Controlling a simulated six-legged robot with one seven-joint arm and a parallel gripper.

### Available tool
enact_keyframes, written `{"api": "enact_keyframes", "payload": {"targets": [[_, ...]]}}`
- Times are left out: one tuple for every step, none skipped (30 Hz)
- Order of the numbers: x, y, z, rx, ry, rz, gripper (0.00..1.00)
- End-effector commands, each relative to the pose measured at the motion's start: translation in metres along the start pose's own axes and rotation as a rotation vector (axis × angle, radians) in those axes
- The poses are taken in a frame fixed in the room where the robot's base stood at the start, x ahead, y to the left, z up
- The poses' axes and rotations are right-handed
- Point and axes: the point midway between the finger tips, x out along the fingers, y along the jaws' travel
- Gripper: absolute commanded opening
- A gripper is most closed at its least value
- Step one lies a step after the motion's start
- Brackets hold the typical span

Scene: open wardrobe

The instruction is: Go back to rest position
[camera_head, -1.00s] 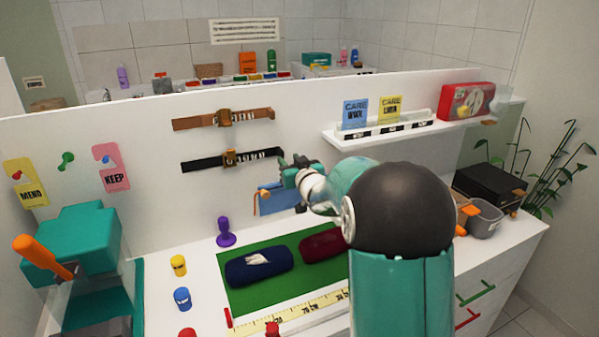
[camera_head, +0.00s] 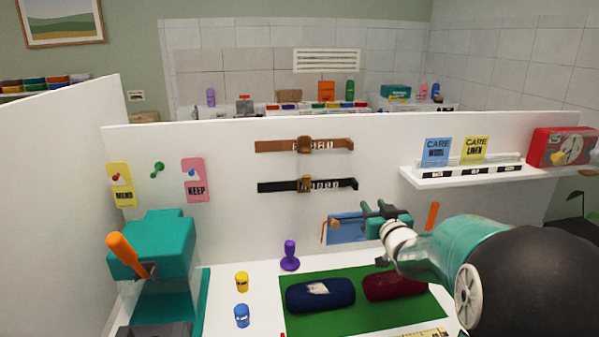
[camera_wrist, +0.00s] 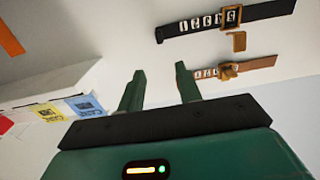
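My gripper (camera_head: 378,210) is raised in front of the white back panel (camera_head: 230,215), above the green mat (camera_head: 375,317). In the wrist view its two green fingers (camera_wrist: 160,92) stand apart with nothing between them. A blue item (camera_head: 343,230) with a small orange-brown part at its left shows just behind and left of the gripper; how it is held up cannot be told. The brown belt (camera_head: 275,146) and the black belt (camera_head: 275,187) hang on the panel, up and left of the gripper. Both belts also show in the wrist view.
A dark blue roll (camera_head: 320,296) and a dark red roll (camera_head: 390,287) lie on the mat. A purple stamp (camera_head: 290,257), yellow and blue pots, and a teal machine (camera_head: 160,250) with an orange handle stand left. A shelf (camera_head: 440,180) with care cards juts out at right.

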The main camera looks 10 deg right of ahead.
Motion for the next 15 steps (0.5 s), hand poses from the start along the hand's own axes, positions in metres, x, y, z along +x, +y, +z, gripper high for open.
{"api": "enact_keyframes", "payload": {"targets": [[-0.003,-0.002,-0.003,-0.003,-0.009,0.006,0.35],[-0.005,-0.004,-0.005,-0.005,-0.018,0.013,0.35],[-0.009,-0.006,-0.008,-0.008,-0.037,0.024,0.35],[-0.013,-0.009,-0.01,-0.011,-0.054,0.034,0.35],[-0.017,-0.011,-0.013,-0.014,-0.074,0.045,0.35],[-0.024,-0.016,-0.015,-0.018,-0.106,0.061,0.35],[-0.031,-0.019,-0.017,-0.021,-0.132,0.074,0.35],[-0.037,-0.022,-0.019,-0.022,-0.159,0.087,0.35],[-0.047,-0.027,-0.02,-0.025,-0.197,0.101,0.35],[-0.055,-0.03,-0.021,-0.025,-0.224,0.112,0.35],[-0.063,-0.034,-0.021,-0.027,-0.253,0.121,0.35],[-0.074,-0.039,-0.022,-0.027,-0.291,0.132,0.35],[-0.083,-0.042,-0.022,-0.027,-0.32,0.139,0.35],[-0.092,-0.046,-0.021,-0.026,-0.349,0.145,0.35],[-0.104,-0.052,-0.021,-0.025,-0.388,0.151,0.35]]}}
